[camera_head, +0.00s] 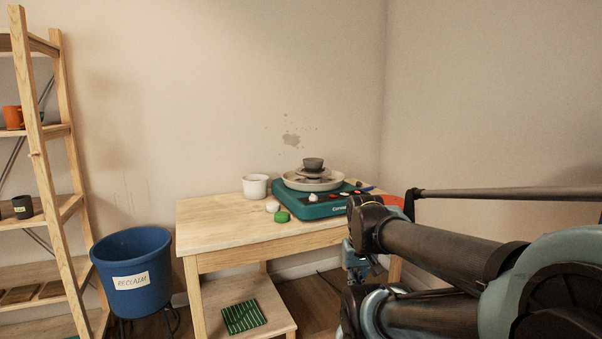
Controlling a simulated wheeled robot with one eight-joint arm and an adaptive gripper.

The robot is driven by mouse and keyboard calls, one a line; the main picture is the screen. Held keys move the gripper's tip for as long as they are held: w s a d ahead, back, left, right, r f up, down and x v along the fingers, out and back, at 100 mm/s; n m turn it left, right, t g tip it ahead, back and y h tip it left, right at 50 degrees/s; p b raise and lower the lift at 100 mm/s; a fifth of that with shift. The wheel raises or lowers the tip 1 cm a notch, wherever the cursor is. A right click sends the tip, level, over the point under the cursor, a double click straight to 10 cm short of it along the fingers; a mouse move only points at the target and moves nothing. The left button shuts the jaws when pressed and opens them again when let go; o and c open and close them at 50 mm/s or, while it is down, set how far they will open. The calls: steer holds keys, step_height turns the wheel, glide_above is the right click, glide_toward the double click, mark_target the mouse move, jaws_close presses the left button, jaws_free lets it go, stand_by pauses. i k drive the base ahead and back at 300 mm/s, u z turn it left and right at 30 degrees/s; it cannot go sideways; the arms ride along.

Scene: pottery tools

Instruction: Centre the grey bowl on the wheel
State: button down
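The grey bowl (313,163) is small and dark grey. It sits upright at about the middle of the wheel, on a stacked grey disc (313,174). I cannot tell its exact centring from this angle. The pottery wheel (322,209) has a teal body and a pale round splash pan (290,180) around the disc. It stands on the right part of a wooden table. My arm fills the lower right of the view. Part of my gripper (357,264) seems to show below the arm at the table's right edge, apart from the bowl. Its fingertips are not clear.
On the wooden table (215,222) are a white pot (255,187), a green item (282,217) and a pale ball (272,206) left of the wheel. An orange-red item (393,200) is at the right. A blue bin (134,270) and wooden shelves (62,130) stand left. The table's left half is clear.

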mark_target(314, 164)
steer(key=u, duration=0.1)
steer(key=i, duration=1)
